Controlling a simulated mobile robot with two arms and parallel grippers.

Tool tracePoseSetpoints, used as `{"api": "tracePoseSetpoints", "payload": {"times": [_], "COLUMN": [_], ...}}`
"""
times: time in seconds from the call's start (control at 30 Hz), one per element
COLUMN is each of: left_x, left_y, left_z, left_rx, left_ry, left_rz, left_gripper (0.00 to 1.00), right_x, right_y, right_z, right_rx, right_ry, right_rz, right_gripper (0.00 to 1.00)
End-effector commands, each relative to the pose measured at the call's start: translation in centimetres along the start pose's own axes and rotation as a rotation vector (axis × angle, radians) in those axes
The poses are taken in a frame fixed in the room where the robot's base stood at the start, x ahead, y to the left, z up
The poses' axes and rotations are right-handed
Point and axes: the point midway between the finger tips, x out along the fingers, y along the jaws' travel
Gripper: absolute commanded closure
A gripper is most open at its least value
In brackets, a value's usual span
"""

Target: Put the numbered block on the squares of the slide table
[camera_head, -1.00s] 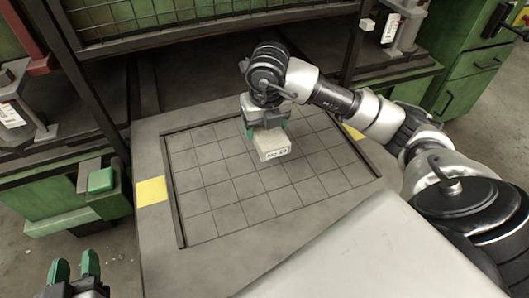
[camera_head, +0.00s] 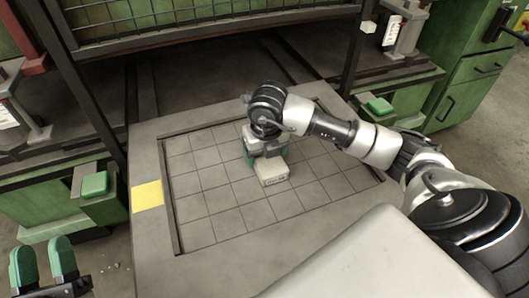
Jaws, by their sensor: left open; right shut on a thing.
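The numbered block (camera_head: 271,173) is a pale box with a dark printed label on its near face. It is at the middle of the slide table (camera_head: 152,258), over the grid of squares (camera_head: 208,190). My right gripper (camera_head: 266,158) is shut on the block from its far side, with green fingertips partly hidden behind it. Whether the block touches the squares I cannot tell. My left gripper (camera_head: 44,262) is at the bottom left, off the table, open and empty, with two green fingers pointing up.
A dark raised rim (camera_head: 170,205) borders the grid. A yellow patch (camera_head: 147,195) marks the table's left side. Green button boxes stand left (camera_head: 95,185) and right (camera_head: 377,107) of the table. A dark frame with mesh (camera_head: 200,15) stands behind. Most squares are bare.

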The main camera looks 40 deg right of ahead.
Motion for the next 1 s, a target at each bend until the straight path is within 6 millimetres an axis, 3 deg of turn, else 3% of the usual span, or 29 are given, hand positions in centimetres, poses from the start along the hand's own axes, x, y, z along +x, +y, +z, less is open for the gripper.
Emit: {"api": "tracePoseSetpoints", "payload": {"times": [0.17,0.2,0.37,0.73,1.0], "left_x": [0.0,0.0,0.0,0.1,-0.5], "left_y": [0.0,0.1,0.1,0.0,-0.6], "left_z": [-0.3,-0.4,-0.3,-0.2,3.0], "left_rx": [-0.001,-0.001,-0.001,0.000,0.010], "left_ry": [0.027,0.033,0.029,0.004,-0.277], "left_rz": [0.001,0.001,0.001,0.000,-0.015], "left_gripper": [0.57,0.57,0.57,0.57,0.57], "right_x": [0.1,0.2,0.1,-0.2,-3.9], "right_y": [0.0,0.0,0.0,0.0,0.0], "right_z": [0.0,0.0,0.0,0.0,0.1], "right_rx": [0.000,0.000,0.000,0.000,0.001], "right_ry": [-0.002,0.000,-0.001,-0.001,-0.005], "right_rz": [0.001,0.000,0.000,0.000,0.001], "right_gripper": [0.65,0.25,0.02,0.02,0.02]}}
